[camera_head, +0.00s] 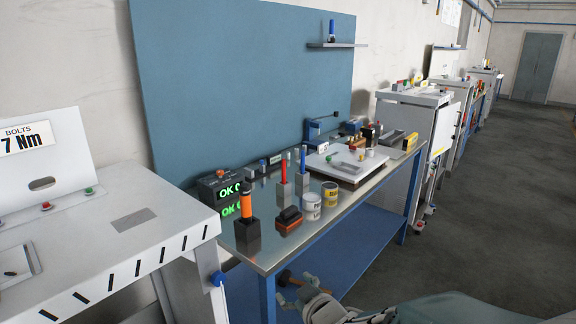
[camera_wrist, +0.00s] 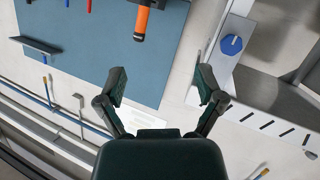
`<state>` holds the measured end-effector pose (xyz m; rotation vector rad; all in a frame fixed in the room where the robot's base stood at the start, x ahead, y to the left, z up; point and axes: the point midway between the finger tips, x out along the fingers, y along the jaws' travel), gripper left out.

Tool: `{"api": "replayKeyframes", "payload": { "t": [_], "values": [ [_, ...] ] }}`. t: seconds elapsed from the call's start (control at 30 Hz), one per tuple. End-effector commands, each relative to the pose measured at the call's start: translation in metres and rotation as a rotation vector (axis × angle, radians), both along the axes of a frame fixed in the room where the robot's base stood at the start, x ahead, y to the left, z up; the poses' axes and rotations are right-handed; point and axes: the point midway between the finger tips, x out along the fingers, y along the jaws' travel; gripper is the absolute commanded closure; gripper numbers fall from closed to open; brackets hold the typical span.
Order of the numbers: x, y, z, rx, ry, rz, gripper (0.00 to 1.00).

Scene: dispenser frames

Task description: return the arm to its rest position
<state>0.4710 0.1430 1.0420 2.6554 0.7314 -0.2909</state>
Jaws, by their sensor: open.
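My gripper (camera_wrist: 160,88) is open in the wrist view, its two dark fingers spread apart with nothing between them. In the head view my gripper (camera_head: 288,290) is at the bottom centre, low beside the front edge of the metal-topped bench (camera_head: 262,256). My arm reaches in from the lower right there. The fingers are small and partly cut off by the lower picture area.
The bench carries an orange-handled tool (camera_head: 246,207), white and yellow cans (camera_head: 311,206) and a white board (camera_head: 346,165). A grey station (camera_head: 95,225) stands at left. The blue lower shelf (camera_head: 330,262) is near my gripper. The floor (camera_head: 490,200) at right is clear.

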Motion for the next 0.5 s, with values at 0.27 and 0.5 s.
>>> {"api": "replayKeyframes", "payload": {
  "t": [0.27,0.5],
  "values": [
    [-0.029,-0.075,0.033,-0.065,0.205,-0.292,0.13],
    [-0.088,-0.122,0.051,-0.046,0.428,-0.497,0.13]
  ]
}}
